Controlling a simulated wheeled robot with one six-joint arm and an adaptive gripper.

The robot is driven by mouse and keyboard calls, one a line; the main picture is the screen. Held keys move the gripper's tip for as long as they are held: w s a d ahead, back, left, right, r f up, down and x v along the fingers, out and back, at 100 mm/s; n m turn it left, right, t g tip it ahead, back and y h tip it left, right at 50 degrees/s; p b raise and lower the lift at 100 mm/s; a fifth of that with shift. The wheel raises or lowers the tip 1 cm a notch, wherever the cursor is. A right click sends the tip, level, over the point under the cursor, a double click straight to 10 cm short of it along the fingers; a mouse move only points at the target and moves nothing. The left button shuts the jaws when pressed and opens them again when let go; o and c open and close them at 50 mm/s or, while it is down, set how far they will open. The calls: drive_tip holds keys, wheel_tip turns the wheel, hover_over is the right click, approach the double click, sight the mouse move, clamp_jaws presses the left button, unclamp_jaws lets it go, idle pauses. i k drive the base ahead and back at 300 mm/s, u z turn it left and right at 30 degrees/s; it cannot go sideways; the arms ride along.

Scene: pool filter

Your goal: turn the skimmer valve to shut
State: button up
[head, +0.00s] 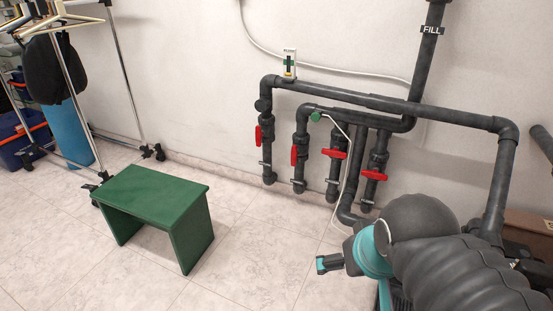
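Several valves with red handles sit on the dark grey pipes by the wall. The far left handle (257,135) and the second handle (294,155) stand upright, in line with their pipes. The third handle (333,153) and the far right handle (375,175) lie crosswise to their pipes. Small tags hang below the valves, too small to read, so I cannot tell which is the skimmer valve. My gripper (326,264) is at the lower right, in front of and below the valves, apart from them. Its finger opening cannot be made out.
A green bench (152,205) stands on the tiled floor at left centre. A clothes rack (128,85) on casters stands at the far left. An upper pipe (390,103) runs above the valves and bends down at right. Floor between bench and pipes is clear.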

sight(295, 153)
drive_tip(key=u, duration=0.6)
drive_tip(key=i, duration=1.3)
drive_tip(key=z, duration=0.45)
